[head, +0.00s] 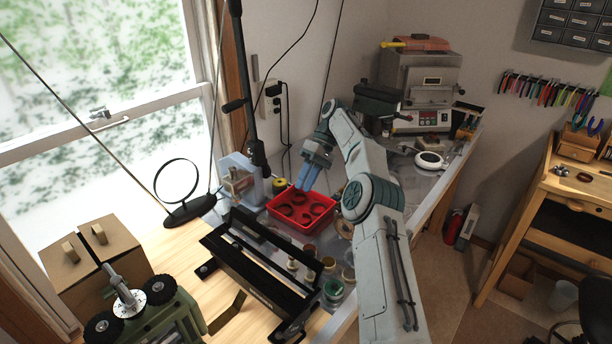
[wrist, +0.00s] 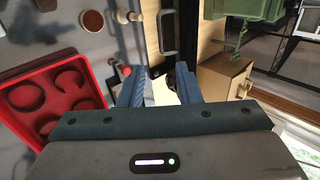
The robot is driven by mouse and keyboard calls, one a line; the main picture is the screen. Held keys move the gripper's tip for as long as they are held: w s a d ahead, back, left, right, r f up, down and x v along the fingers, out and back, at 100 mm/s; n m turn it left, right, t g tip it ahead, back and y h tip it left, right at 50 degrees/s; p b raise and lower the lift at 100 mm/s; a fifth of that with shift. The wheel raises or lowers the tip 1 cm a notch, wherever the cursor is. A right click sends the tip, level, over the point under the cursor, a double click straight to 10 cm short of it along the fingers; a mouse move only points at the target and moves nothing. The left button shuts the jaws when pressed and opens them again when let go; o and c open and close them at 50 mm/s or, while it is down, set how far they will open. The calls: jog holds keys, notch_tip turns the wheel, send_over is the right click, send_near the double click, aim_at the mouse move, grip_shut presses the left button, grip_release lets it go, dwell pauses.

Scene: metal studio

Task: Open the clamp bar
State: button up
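The clamp bar seems to be the long black bar along the black bench tool (head: 225,256) at the front of the bench in the head view. In the wrist view a black tool with a bar handle (wrist: 168,34) runs up from between my fingers. My gripper (head: 306,178) hangs above the red tray, behind and apart from the black tool. In the wrist view my gripper (wrist: 158,78) has its two blue fingers spread, with nothing visibly held between them. The fingers cover part of the black tool's near end. I cannot tell the bar's exact position.
The red tray (head: 276,222) with dark rings lies beside the tool. Several small jars (head: 330,291) stand along its right side. A black lamp post (head: 249,110) and a round magnifier (head: 177,184) rise behind it. Cardboard boxes (head: 75,275) and a green machine (head: 160,318) stand at left.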

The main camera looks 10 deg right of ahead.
grip_shut()
jog(key=m+t+h+b, duration=0.45)
jog(key=m+b, duration=0.65)
jog(key=m, duration=0.7)
send_near(275, 243)
jog(key=w+r, duration=0.2)
jog(key=w, duration=0.1)
notch_tip(275, 243, down, 10)
jog(key=shift+s+r+h, duration=0.2)
jog(key=shift+s+h, duration=0.1)
jog(key=shift+h, duration=0.15)
